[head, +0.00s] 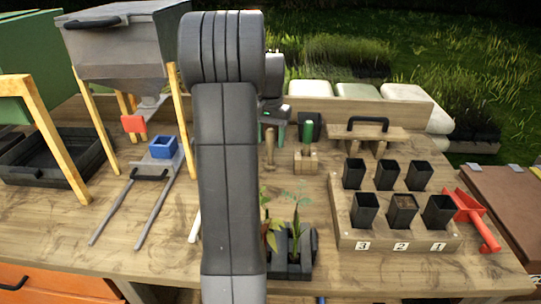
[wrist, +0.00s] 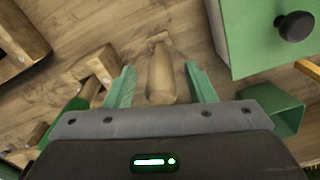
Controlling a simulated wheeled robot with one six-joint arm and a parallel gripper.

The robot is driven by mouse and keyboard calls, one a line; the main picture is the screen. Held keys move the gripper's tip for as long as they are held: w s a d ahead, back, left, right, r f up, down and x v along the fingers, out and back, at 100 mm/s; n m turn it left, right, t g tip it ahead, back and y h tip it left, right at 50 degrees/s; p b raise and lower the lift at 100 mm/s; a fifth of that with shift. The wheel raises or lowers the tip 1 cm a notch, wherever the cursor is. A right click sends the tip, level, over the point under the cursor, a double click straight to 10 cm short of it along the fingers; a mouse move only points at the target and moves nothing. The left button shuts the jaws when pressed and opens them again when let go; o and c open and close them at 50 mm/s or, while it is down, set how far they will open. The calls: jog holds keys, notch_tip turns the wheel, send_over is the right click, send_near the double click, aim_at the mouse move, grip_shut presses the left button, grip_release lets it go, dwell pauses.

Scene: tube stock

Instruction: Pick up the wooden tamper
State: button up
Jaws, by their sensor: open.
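The wooden tamper (wrist: 162,80) is a pale, rounded wooden piece with a squarish far end, seen in the wrist view. In the head view it shows as a small upright post (head: 270,148) just right of my arm. My gripper (wrist: 160,68) is open, with one green finger on each side of the tamper and a visible gap to each. In the head view my gripper (head: 276,128) is small and partly hidden by my arm, just above the tamper.
A notched wooden block (head: 305,160) and a green cylinder (head: 309,131) stand close right of the tamper. A green box with a black knob (wrist: 294,25) is close in the wrist view. Seedlings (head: 290,245) stand in front; a numbered pot rack (head: 345,225) is at right.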

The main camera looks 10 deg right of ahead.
notch_tip(320, 180, down, 2)
jog(key=shift+a, duration=0.1)
jog(key=shift+c, duration=0.2)
grip_shut()
jog(key=shift+r, duration=0.15)
